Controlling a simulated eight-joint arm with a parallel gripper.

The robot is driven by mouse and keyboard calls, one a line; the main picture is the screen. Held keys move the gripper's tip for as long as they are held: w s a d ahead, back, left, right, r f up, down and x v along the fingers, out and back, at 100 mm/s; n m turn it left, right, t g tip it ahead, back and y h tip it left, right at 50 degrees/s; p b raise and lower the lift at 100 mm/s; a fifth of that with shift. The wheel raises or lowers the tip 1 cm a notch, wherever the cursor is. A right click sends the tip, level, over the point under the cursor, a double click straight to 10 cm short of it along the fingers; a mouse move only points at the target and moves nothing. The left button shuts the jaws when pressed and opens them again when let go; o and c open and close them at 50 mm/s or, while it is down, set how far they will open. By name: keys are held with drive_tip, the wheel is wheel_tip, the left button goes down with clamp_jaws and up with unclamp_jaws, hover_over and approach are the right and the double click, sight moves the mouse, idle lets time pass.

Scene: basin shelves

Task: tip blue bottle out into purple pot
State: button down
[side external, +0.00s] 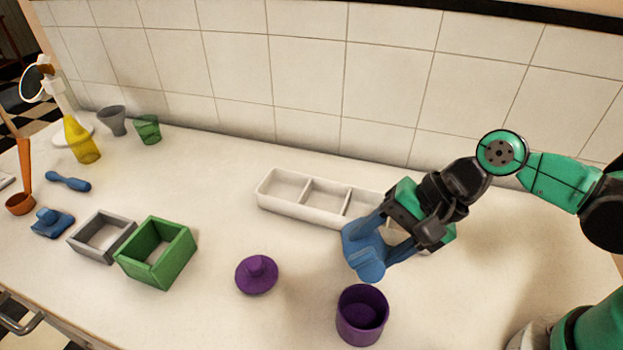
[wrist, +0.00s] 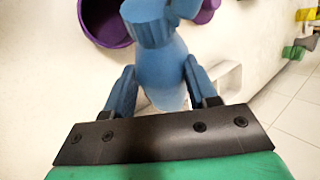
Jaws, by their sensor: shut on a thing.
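The blue bottle (side external: 364,248) is held in my gripper (side external: 378,228), tilted, with its narrower end pointing down toward the front. In the wrist view the bottle (wrist: 155,45) lies between the two blue fingers of my gripper (wrist: 158,80), which are shut on it. The purple pot (side external: 362,318) stands upright and open on the counter, just in front of and below the bottle's lower end. The pot (wrist: 97,22) also shows at the wrist view's upper left, beside the bottle. I see nothing flowing; the bottle's mouth is not clear.
A purple lid (side external: 257,275) lies left of the pot. A white divided tray (side external: 285,211) stands behind the bottle, partly hidden by my gripper. Green (side external: 155,262) and grey (side external: 85,250) boxes stand to the left. The counter between lid and tray is clear.

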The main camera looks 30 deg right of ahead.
drive_tip(key=shift+r+t+h+p, duration=0.3)
drive_tip(key=shift+r+t+p, duration=0.1)
drive_tip(key=shift+t, duration=0.2)
idle(1.6)
drive_tip(key=shift+s+r+n+t+h+p, duration=0.1)
drive_tip(key=shift+r+n+t+h+p, duration=0.15)
drive_tip(key=shift+t+p, duration=0.5)
drive_tip(key=shift+s+r+n+t+h+p, duration=0.15)
drive_tip(key=shift+r+n+t+p, duration=0.15)
drive_tip(key=shift+t+p, duration=0.45)
idle(2.8)
drive_tip(key=shift+s+p, duration=0.15)
drive_tip(key=shift+p, duration=0.15)
idle(0.4)
